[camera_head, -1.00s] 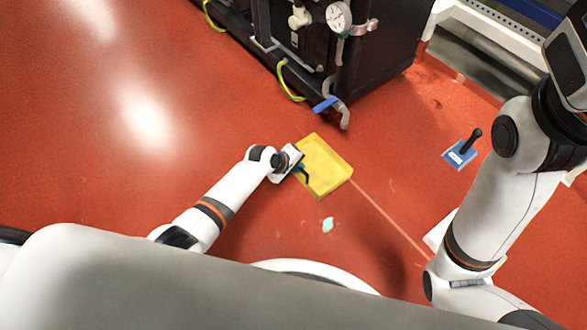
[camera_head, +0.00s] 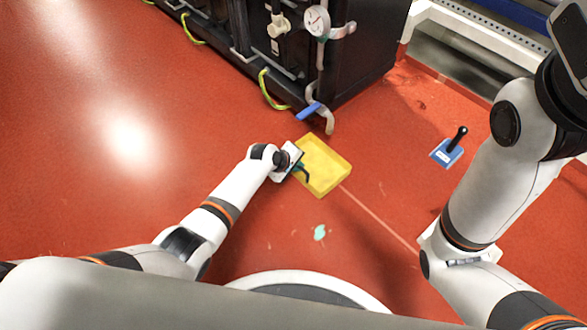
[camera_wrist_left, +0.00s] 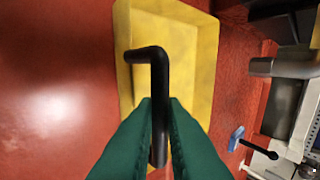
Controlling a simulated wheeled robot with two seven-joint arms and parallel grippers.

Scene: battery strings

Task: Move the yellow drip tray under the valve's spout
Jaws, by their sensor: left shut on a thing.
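The yellow drip tray (camera_head: 338,172) lies on the red floor in the head view, just on my side of the valve's spout (camera_head: 330,126). The spout hangs from a dark cabinet and has a blue lever (camera_head: 308,111). My left gripper (camera_head: 300,170) is at the tray's left side. In the left wrist view its green fingers (camera_wrist_left: 160,130) are shut on a black bent rod (camera_wrist_left: 158,80). The rod's bent end is near the wall of the tray (camera_wrist_left: 205,50). I cannot tell whether it touches the tray. My right gripper is out of view.
The dark cabinet (camera_head: 362,65) with a round gauge (camera_head: 317,21) stands beyond the tray. A blue block with a black handle (camera_head: 448,152) is on the floor to the right. A pale green patch (camera_head: 320,233) lies nearer me. Open floor is at left.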

